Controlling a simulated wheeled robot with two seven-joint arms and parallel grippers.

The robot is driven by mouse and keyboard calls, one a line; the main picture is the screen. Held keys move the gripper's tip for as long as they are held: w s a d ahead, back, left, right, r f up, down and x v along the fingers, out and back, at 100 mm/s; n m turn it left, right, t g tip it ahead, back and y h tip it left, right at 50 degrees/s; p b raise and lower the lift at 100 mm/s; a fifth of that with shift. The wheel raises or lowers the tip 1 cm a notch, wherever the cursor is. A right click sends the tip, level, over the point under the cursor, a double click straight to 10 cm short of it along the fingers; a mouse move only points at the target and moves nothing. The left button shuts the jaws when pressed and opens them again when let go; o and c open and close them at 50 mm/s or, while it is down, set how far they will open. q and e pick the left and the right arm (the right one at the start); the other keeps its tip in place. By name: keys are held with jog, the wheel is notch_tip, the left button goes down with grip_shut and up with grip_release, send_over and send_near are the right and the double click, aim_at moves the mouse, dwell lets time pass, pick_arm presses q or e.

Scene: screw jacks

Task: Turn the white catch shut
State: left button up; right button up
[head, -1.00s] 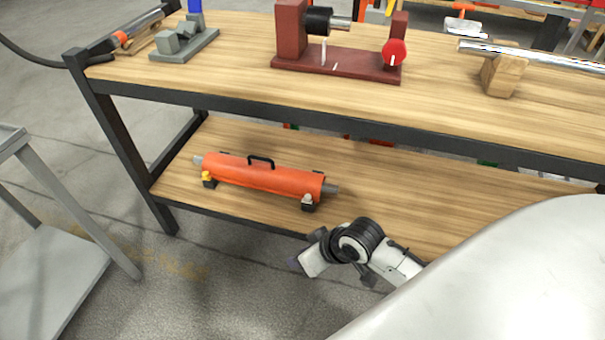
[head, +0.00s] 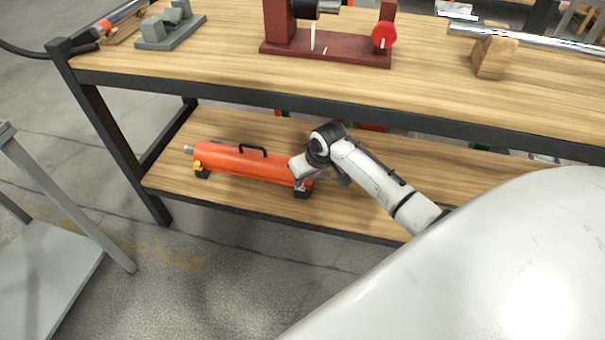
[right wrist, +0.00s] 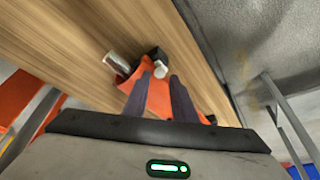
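The orange cylindrical cover (head: 228,158) with a black handle lies on the lower shelf. A yellow catch (head: 198,166) is at its left end. The white catch (right wrist: 161,69) shows in the right wrist view beside a black block, just beyond my fingertips; in the head view my gripper mostly hides it. My right gripper (head: 300,182) is at the right end of the cover, over the catch's black block (head: 302,194). Its two dark fingers (right wrist: 162,76) are apart, with orange showing between them. Whether they touch the catch I cannot tell. My left gripper is not in view.
The upper tabletop (head: 220,72) overhangs the lower shelf (head: 350,205), with a dark front rail (head: 300,103). A red-brown stand (head: 330,48) and a wooden block (head: 494,55) are on top. A grey cart (head: 50,270) stands left. Shelf room is free right of the cover.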

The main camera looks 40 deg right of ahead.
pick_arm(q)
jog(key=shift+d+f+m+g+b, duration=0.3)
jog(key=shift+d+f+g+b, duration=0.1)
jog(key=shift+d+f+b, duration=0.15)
pick_arm(e)
jog(key=shift+x, duration=1.55)
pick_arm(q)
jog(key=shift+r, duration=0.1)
pick_arm(e)
jog(key=shift+w+r, duration=0.1)
